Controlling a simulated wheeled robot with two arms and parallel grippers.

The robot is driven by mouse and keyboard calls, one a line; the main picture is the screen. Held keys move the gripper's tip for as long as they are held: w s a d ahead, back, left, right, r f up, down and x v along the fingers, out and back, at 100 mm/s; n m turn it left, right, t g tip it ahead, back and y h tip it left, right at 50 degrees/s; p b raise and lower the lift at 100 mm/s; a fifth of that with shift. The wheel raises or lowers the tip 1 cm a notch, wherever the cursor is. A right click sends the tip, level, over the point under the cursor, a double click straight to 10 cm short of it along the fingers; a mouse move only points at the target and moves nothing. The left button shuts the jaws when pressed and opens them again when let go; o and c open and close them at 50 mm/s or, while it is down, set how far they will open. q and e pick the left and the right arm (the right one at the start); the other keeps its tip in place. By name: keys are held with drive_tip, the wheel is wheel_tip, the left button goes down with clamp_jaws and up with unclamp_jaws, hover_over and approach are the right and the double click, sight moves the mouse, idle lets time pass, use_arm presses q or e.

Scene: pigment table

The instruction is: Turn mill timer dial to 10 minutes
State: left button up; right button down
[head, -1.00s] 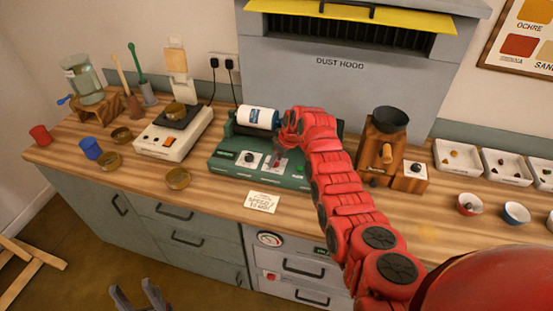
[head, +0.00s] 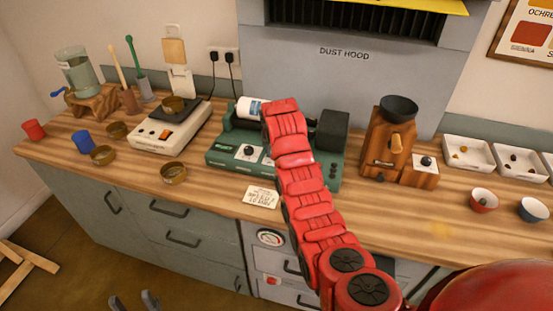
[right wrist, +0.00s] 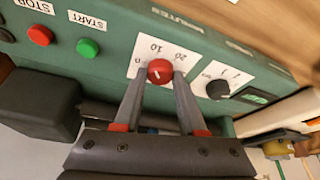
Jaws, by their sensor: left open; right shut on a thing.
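The timer dial (right wrist: 160,71) is a red knob on a white plate of the green mill (head: 222,157). The plate carries the numbers 10 and 20, upside down in the right wrist view. A pale mark shows on the knob; I cannot tell exactly which number it meets. My right gripper (right wrist: 160,78) is shut on the knob, one finger on each side. In the head view my red right arm hides the dial and this gripper. My left gripper (head: 134,301) is open and empty, low in front of the cabinets.
A black knob (right wrist: 218,88) sits beside the dial. Green (right wrist: 88,48) and red (right wrist: 40,35) buttons are on its other side. A white jar (head: 250,107) lies on the mill. A scale (head: 158,140) stands left, a wooden grinder (head: 385,140) right.

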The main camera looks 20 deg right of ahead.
drive_tip(key=shift+f+m+h+b, duration=0.15)
drive_tip(key=shift+m+h+b, duration=0.15)
drive_tip(key=shift+m+b, duration=0.6)
drive_tip(key=shift+c, duration=2.4)
unclamp_jaws()
